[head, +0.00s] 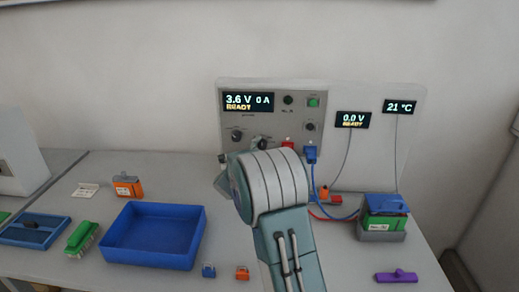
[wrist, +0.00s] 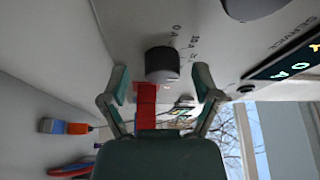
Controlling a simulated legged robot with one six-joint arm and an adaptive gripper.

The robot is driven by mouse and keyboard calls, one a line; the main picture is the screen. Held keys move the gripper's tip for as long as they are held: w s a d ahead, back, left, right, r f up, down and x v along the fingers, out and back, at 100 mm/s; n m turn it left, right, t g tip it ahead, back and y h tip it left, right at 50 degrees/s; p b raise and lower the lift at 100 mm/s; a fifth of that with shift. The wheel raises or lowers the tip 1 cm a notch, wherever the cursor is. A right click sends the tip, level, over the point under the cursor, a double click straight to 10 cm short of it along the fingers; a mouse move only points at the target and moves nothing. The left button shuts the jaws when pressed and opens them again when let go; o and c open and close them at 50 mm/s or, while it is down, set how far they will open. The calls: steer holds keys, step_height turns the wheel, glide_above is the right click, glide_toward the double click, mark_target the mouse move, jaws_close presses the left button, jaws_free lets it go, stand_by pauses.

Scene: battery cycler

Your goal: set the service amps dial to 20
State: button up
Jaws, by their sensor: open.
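The amps dial, a dark round knob (wrist: 162,63), is on the grey cycler panel, with small amp marks including 0 A printed beside it. It also shows in the head view (head: 263,143), just above my arm. My gripper (wrist: 162,75) is open, with one finger on each side of the dial and visible gaps between. Which mark the dial points at is too small to tell. The panel's main display (head: 248,102) reads 3.6 V, 0 A, READY. In the head view my gripper is hidden behind my arm.
A second knob (head: 237,135) is left of the dial. A blue plug (head: 310,153) is further right. A blue tray (head: 150,257) and a green battery in a holder (head: 382,236) are on the bench.

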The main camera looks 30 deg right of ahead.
steer(key=v, duration=1.1)
steer(key=shift+a, duration=0.35)
steer(key=shift+s+f, duration=0.1)
steer(key=s+a+r+n+t+y, duration=0.2)
steer(key=s+a+r+n+y, duration=0.2)
steer(key=a+n+y, duration=0.35)
steer(key=s+a+r+n+t+y, duration=0.1)
steer(key=s+a+r+n+y, duration=0.2)
steer(key=a+r+n+y, duration=0.35)
steer(key=s+f+n+g, duration=0.2)
steer(key=s+n, duration=0.2)
steer(key=s, duration=0.5)
steer(key=s+a+f+n+g+y, duration=0.1)
steer(key=s+f+n+g, duration=0.1)
steer(key=s+n, duration=0.3)
steer(key=s+a+f+n+g, duration=0.1)
steer(key=s+f+n+g, duration=0.2)
steer(key=s, duration=0.9)
steer(key=shift+s+a+n+g+y, duration=0.15)
steer(key=shift+s+n+g+y, duration=0.15)
steer(key=shift+n+g, duration=0.3)
